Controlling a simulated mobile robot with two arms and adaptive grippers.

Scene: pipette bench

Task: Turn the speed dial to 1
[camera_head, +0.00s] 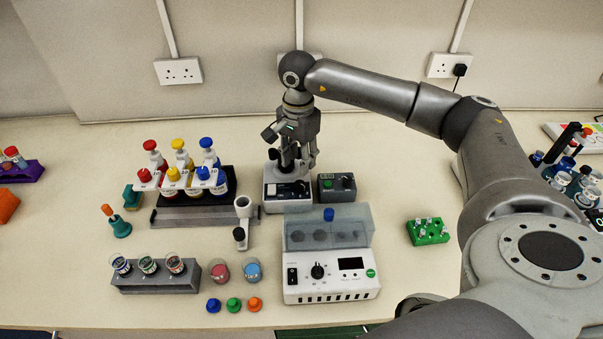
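My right gripper (291,158) points down over a small white-and-grey device (288,194) at the back middle of the bench. Its fingers hide part of the device's top, and I cannot tell whether they are open or shut or touching it. Beside this device stands a dark box (336,188) with a green button and a black knob (346,181). A white machine (331,289) in front has a black dial (318,271), a small dark display and a clear lid. The number each dial points to is too small to read. My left gripper is not in view.
A rack of pipette-like bottles (193,212) with red, yellow and blue tops stands left of the device. A grey block with jars (155,279) is at the front left. A green tube rack (428,233) is at right.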

